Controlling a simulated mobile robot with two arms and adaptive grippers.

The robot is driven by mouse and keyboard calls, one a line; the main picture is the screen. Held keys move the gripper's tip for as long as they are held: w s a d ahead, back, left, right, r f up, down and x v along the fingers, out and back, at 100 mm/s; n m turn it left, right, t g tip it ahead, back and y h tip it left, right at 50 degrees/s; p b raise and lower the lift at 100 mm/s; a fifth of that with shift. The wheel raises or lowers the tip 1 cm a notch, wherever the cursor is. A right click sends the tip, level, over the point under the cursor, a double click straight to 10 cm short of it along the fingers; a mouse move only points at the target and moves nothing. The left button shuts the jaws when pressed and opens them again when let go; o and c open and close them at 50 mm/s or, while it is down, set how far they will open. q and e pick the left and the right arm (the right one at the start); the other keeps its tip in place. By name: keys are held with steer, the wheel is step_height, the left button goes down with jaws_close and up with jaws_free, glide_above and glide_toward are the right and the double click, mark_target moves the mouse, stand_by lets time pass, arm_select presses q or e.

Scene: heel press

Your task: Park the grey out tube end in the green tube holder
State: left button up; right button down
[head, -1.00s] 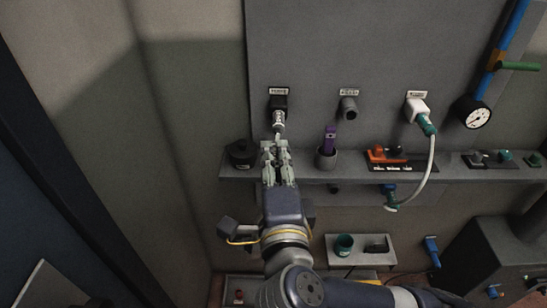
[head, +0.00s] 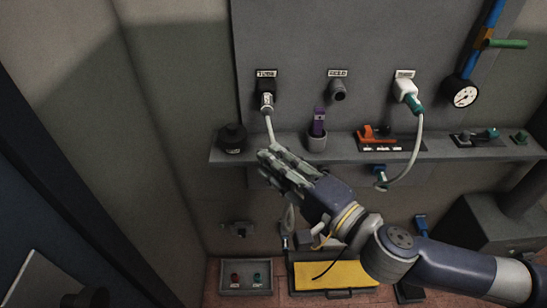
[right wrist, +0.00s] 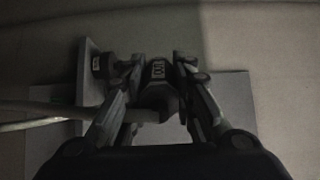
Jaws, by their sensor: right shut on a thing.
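A pale grey tube (head: 269,127) runs from a plug (head: 266,99) in the left wall port down to my right gripper (head: 268,156). That gripper is shut on the tube, just in front of the shelf. In the right wrist view, a grey tube (right wrist: 105,113) passes left from between the fingers (right wrist: 152,108); its exact end is hard to make out in the dark. Another pale piece (head: 290,214) hangs below the gripper. I cannot pick out the green tube holder for sure; my right arm hides part of the lower wall. My left gripper is not in view.
The middle port (head: 338,92) is empty. A white plug (head: 405,88) with a looping white tube (head: 419,138) fills the right port. The shelf (head: 232,157) carries a dark round knob (head: 231,137), a purple item (head: 318,122) and a red-orange lever (head: 374,134). A tray (head: 245,290) lies low left.

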steer(key=shift+s+d+f+n+g+y, duration=0.15)
steer(key=shift+f+n+g+y, duration=0.25)
steer(key=shift+n+g+y, duration=0.4)
steer(key=shift+s+d+f+n+g+y, duration=0.1)
steer(key=shift+d+f+n+g+y, duration=0.15)
steer(key=shift+f+n+g+y, duration=0.55)
steer(key=shift+s+d+f+n+g+y, duration=0.15)
steer(key=shift+n+g+y, duration=0.35)
steer(key=shift+g, duration=0.6)
steer(key=shift+s+d+f+n+g+y, duration=0.15)
steer(key=shift+d+f+n+g+y, duration=0.2)
steer(key=shift+n+g, duration=0.7)
steer(key=shift+s+d+f+n+g+y, duration=0.15)
steer(key=shift+f+n+g+y, duration=0.35)
steer(key=shift+g, duration=0.85)
steer(key=shift+s+d+f+n+g+y, duration=0.1)
steer(key=shift+d+f+n+g+y, duration=0.25)
steer(key=shift+n+g, duration=0.75)
steer(key=shift+a+f, duration=0.1)
steer(key=shift+a, duration=0.05)
